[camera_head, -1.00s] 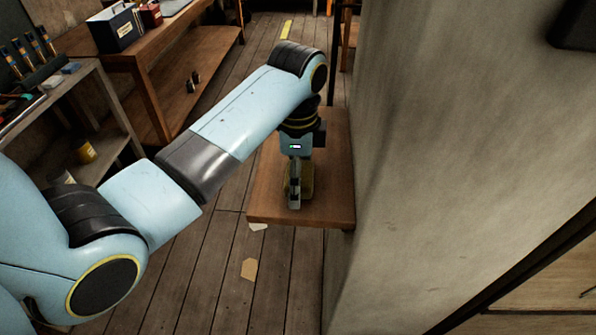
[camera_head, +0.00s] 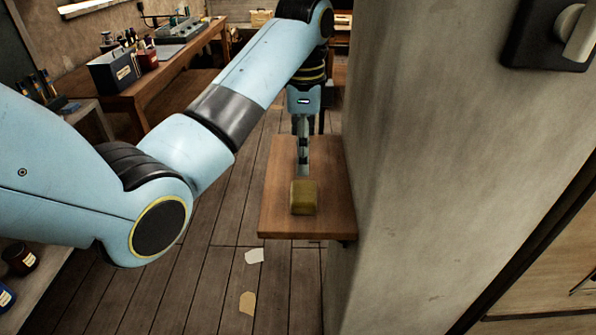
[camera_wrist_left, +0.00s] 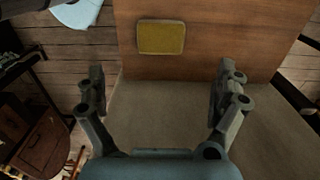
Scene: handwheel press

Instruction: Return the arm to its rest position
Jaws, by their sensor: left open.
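My left arm comes in from the left in the head view, and its gripper (camera_head: 303,160) hangs pointing down over a small wooden shelf (camera_head: 280,215) by the wall. A yellowish block (camera_head: 304,197) sits on the shelf, just below the fingertips in the picture. In the left wrist view my left gripper (camera_wrist_left: 160,85) has its two fingers spread wide with nothing between them. The yellow block (camera_wrist_left: 161,37) lies on the wooden surface (camera_wrist_left: 215,55) beyond the fingers, apart from them. My right gripper is in neither view.
A concrete wall or pillar (camera_head: 430,170) stands close on the right, with a dark box (camera_head: 550,35) on it. A workbench (camera_head: 150,90) with boxes runs along the left. Pale scraps (camera_head: 254,256) lie on the plank floor (camera_head: 225,270).

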